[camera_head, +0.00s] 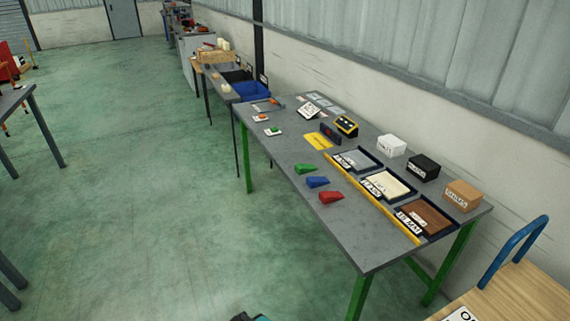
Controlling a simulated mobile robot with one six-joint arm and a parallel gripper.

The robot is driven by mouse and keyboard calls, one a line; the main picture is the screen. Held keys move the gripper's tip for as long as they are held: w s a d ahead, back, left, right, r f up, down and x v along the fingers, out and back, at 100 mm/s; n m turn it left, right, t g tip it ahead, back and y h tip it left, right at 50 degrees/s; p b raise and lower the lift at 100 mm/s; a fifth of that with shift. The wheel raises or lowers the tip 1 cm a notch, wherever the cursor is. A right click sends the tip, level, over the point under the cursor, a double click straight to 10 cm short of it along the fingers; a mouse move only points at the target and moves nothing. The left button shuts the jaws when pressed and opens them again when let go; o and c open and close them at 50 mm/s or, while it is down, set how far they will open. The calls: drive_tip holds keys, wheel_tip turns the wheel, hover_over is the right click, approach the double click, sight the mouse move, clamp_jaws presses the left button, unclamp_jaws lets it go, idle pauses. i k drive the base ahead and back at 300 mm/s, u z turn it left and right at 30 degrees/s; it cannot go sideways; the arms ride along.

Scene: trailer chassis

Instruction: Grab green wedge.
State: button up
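The green wedge (306,169) lies on the grey tabletop of a workbench with green legs. It is the farthest of three wedges in a short row near the bench's left edge. The blue wedge (317,182) lies just beside it on the near side, and the red wedge (331,197) lies nearer still. Nothing covers the green wedge. My gripper is not seen in this view.
A yellow strip (375,200) separates the wedges from labelled trays (428,203). White, black and tan boxes (463,195) stand behind. A yellow card (318,142) lies beyond the wedges. Green floor left of the bench is clear. A blue-handled cart (520,290) stands right.

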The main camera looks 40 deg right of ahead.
sight(300, 169)
drive_tip(key=u, duration=0.4)
drive_tip(key=i, duration=0.9)
drive_tip(key=u, duration=0.3)
